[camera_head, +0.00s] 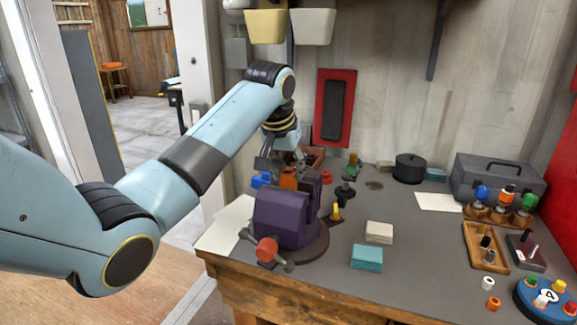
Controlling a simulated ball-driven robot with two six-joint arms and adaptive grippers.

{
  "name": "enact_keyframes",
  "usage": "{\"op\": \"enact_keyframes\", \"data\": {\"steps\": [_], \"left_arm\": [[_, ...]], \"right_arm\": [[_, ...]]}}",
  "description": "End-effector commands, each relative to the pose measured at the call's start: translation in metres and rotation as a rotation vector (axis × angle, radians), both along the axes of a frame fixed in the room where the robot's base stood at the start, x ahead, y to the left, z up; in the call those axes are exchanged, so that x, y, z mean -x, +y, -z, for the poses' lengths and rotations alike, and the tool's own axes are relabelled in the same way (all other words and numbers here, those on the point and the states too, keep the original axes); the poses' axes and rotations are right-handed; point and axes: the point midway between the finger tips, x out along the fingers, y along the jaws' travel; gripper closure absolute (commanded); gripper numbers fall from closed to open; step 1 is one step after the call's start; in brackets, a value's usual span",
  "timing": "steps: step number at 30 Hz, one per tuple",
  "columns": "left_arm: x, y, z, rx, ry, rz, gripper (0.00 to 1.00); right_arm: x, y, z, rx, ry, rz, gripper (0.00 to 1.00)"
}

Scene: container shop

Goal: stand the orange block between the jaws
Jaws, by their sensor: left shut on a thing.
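A purple vise (286,214) with a red-orange screw hub stands on a round base near the left front edge of the workbench. My left gripper (284,165) reaches down over the back of the vise, pointing downward. It is shut on the orange block (289,178), which shows at the top of the vise, by the jaws. The vise body and the gripper partly hide the block, so I cannot tell whether it touches the vise or how deep it sits. My right gripper is not in view.
A teal block (367,257) and a cream block (379,232) lie right of the vise on the bench (330,281). A black pot (408,168), a grey toolbox (498,182) and trays of small parts fill the right side. Bins hang above.

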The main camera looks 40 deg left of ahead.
Motion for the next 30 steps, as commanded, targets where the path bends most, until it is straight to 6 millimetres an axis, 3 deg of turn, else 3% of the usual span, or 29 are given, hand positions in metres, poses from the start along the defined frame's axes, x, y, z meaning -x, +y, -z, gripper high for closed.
{"op": "enact_keyframes", "data": {"steps": [27,28,30], "left_arm": [[-0.001,0.0,0.01,-0.001,-0.003,0.0,1.0],[-0.001,0.0,0.01,-0.001,-0.003,0.0,0.65],[-0.001,0.0,0.01,-0.001,-0.003,0.0,0.56]], "right_arm": [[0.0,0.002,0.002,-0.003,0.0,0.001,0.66],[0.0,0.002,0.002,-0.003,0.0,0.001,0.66],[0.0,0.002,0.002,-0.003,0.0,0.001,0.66]]}}
